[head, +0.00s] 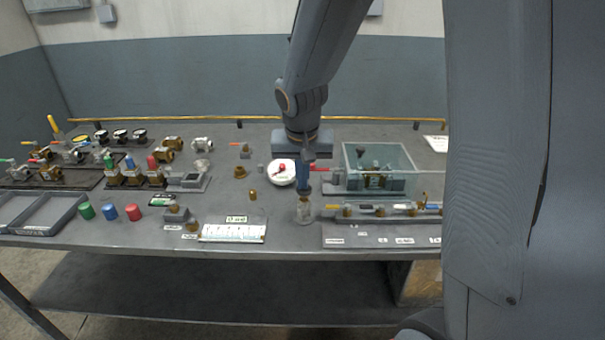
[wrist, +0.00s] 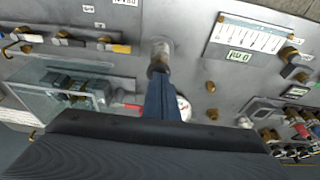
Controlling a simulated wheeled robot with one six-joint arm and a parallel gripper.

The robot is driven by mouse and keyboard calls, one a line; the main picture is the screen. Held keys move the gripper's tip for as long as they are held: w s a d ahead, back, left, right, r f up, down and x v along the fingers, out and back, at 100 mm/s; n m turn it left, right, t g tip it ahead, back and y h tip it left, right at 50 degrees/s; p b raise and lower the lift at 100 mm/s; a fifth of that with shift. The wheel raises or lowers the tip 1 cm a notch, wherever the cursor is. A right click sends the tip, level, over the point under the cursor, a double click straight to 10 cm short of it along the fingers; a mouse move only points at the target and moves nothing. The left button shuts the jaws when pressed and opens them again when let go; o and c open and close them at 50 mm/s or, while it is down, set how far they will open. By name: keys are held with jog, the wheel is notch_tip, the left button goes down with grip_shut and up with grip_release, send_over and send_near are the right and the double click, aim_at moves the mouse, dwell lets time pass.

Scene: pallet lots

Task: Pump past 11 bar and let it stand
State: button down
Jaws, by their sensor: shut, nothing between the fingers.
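My gripper (head: 303,190) points down with its blue fingers shut and nothing between them. The fingers (wrist: 158,72) also show in the wrist view, with their tips over or at the top of a small grey-metal upright cylinder (head: 304,212); I cannot tell whether they touch it. A clear-walled tank (head: 408,160) with brass and dark fittings inside stands to the right. A red-ended lever (wrist: 131,106) sticks out beside the tank, close to the fingers. A white round dial (head: 279,175) with a red mark lies behind the gripper, partly hidden; its reading is too small to tell.
A white scale sheet (head: 232,233) with a green-lettered tag lies at the front. A rail of valves (head: 385,210) lies front right. Green, blue and red caps (head: 109,212), grey trays (head: 50,214) and several valves fill the left. Bare tabletop shows around the brass plugs (head: 252,195).

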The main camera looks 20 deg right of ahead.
jog(key=shift+f, duration=0.55)
jog(key=shift+s, duration=0.15)
jog(key=shift+f, duration=0.1)
jog(key=shift+r+p, duration=0.45)
jog(key=shift+r, duration=0.2)
notch_tip(320, 180, up, 4)
jog(key=p, duration=0.2)
jog(key=shift+f+p, duration=0.1)
jog(key=shift+p, duration=0.3)
jog(key=b+v, duration=0.2)
jog(key=v, duration=0.7)
jog(key=shift+r+b, duration=0.25)
jog(key=shift+b, duration=0.05)
jog(key=s+d+f+n+g+y, duration=0.1)
jog(key=s+f+n+g, duration=0.1)
jog(key=s+f, duration=1.1)
jog(key=shift+s+f+n, duration=0.4)
jog(key=shift+f+n, duration=0.1)
jog(key=shift+n, duration=0.3)
